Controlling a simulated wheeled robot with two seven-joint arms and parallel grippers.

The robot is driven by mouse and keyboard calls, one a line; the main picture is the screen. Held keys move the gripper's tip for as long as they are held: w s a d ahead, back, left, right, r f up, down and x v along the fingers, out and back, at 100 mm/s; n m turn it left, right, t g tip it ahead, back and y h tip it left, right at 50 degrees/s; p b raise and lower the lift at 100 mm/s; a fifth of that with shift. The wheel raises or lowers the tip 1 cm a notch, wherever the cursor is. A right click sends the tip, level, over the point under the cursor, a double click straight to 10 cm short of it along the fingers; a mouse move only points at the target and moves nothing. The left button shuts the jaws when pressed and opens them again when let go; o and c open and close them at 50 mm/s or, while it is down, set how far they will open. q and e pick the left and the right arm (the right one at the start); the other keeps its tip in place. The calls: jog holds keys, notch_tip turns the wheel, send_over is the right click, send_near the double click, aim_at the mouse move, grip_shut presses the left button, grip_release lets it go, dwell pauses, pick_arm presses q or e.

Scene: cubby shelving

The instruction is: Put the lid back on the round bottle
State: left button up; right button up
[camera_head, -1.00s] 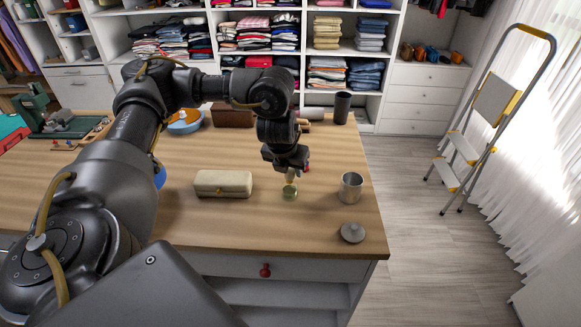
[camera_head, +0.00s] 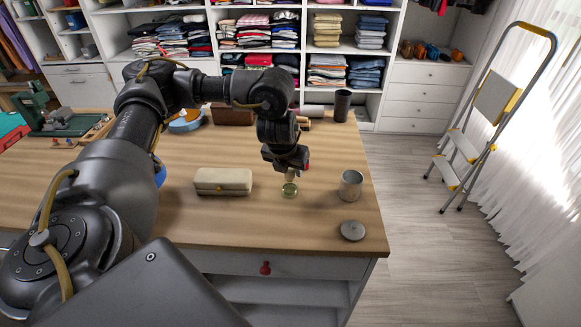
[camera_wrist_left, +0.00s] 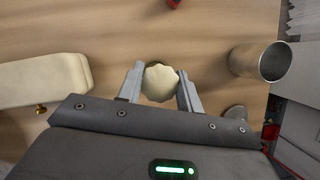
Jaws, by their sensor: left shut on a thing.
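My left gripper (camera_head: 289,174) points down over the table and is shut on a cream, scalloped lid (camera_wrist_left: 161,83), seen between the fingers in the left wrist view. A small round greenish-gold bottle (camera_head: 289,190) stands on the table directly below the gripper in the head view. The lid hides it in the wrist view. Whether the lid touches the bottle, I cannot tell. My right gripper is not in view.
A cream case (camera_head: 223,181) lies left of the bottle. A metal cup (camera_head: 351,185) stands to the right, with a grey disc (camera_head: 352,230) nearer the front edge. A dark cylinder (camera_head: 342,105) stands at the back. The table front is clear.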

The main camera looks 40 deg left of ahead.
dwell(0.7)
pick_arm(q)
jog(key=o, duration=1.4)
notch_tip(320, 180, up, 7)
jog(key=p, duration=0.8)
grip_shut()
dwell(0.5)
